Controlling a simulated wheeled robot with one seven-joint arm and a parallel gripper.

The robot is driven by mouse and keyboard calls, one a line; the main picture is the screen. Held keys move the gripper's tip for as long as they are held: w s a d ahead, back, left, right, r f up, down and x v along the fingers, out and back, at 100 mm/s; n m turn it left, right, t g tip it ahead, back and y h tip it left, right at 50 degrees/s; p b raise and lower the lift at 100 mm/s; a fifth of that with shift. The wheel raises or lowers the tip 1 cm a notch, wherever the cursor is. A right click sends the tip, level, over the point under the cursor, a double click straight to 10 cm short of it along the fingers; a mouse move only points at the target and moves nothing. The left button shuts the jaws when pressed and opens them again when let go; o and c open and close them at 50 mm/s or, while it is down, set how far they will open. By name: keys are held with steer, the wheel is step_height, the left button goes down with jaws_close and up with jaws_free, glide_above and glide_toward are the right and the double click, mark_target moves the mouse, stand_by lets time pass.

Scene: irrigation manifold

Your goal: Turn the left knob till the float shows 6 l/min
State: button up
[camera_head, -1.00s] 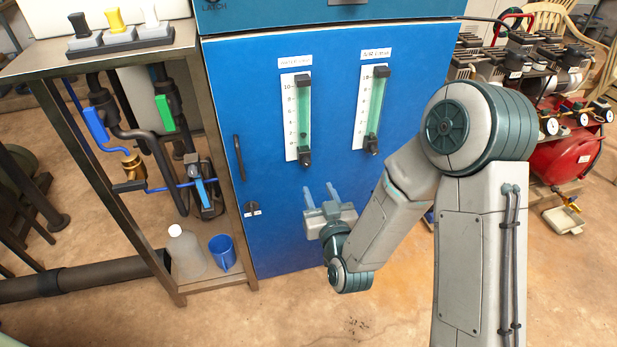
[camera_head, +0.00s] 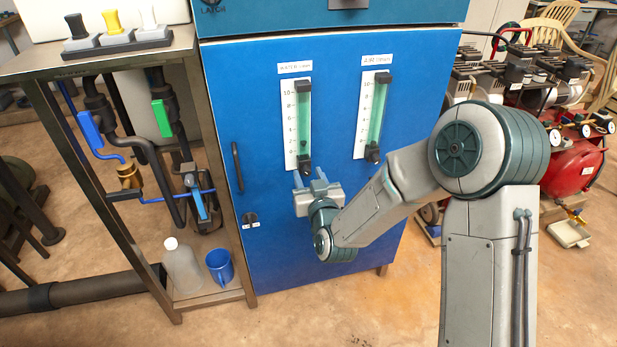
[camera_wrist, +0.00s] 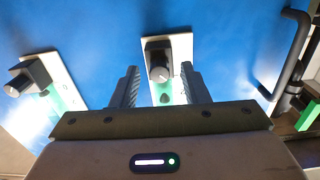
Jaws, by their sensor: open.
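The left flowmeter (camera_head: 303,115) is a green tube on a white scale on the blue cabinet door. Its dark knob (camera_head: 306,169) is at its lower end. The wrist view shows this knob (camera_wrist: 158,62) with a pale round face, between and just beyond my fingertips. A small dark spot in the green tube close to the knob (camera_wrist: 165,98) looks like the float, low on the scale; its exact reading is too small to tell. My gripper (camera_head: 310,177) is open, just below the knob, its fingers on either side in the wrist view, with no clear contact.
The right flowmeter (camera_head: 376,115) has its own knob (camera_head: 373,154); that knob also shows at left in the wrist view (camera_wrist: 30,75). A door handle (camera_head: 238,166) stands left of the meters. A bench with pipes, a bottle (camera_head: 183,268) and a blue mug (camera_head: 219,266) stands further left.

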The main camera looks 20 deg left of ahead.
jaws_close()
steer(key=shift+f+n+b, duration=0.1)
steer(key=shift+n+b, duration=0.3)
steer(key=shift+b, duration=0.3)
steer(key=n+b, duration=0.2)
steer(key=b, duration=0.2)
steer(key=shift+a+f+n, duration=0.1)
steer(key=shift+f+n, duration=0.05)
steer(key=shift+n, duration=0.25)
steer(key=n+b, duration=0.4)
steer(key=b, duration=0.1)
steer(key=shift+n, duration=0.3)
steer(key=n+b, duration=0.4)
steer(key=shift+n, duration=0.3)
steer(key=shift+r+n+b, duration=0.15)
steer(key=shift+n+b, duration=0.55)
steer(key=shift+n, duration=0.4)
steer(key=shift+r+n+b, duration=0.1)
steer(key=shift+n+b, duration=0.6)
steer(key=shift+n, duration=0.4)
